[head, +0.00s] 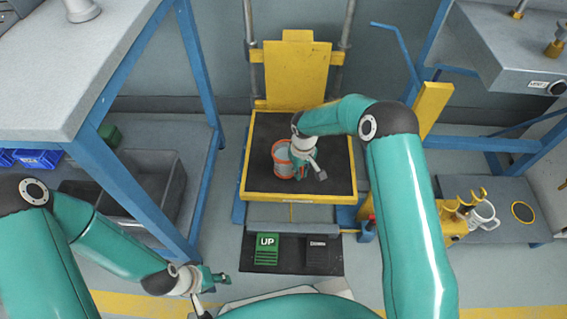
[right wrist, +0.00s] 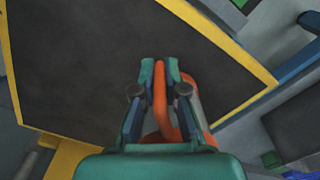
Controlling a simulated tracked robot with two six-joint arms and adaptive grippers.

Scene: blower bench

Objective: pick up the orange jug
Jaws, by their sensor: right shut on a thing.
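The orange jug (head: 283,160) stands on the dark top of the yellow-edged lift platform (head: 262,188), left of its middle. It has a grey inside or side and an orange rim. In the right wrist view the orange handle (right wrist: 159,90) runs between the fingers. My right gripper (head: 302,165) is at the jug's right side, its fingers (right wrist: 160,72) shut on the handle. Part of the jug is hidden behind the gripper. My left gripper (head: 212,279) is low at the left, away from the platform; its fingers are too small to judge.
A green UP pedal (head: 266,249) and a dark DOWN pedal (head: 318,254) lie in front of the platform. A blue-legged bench (head: 60,80) stands left, with a grey bin (head: 160,182) below. At right, a low shelf (head: 510,225) holds a white mug (head: 482,216).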

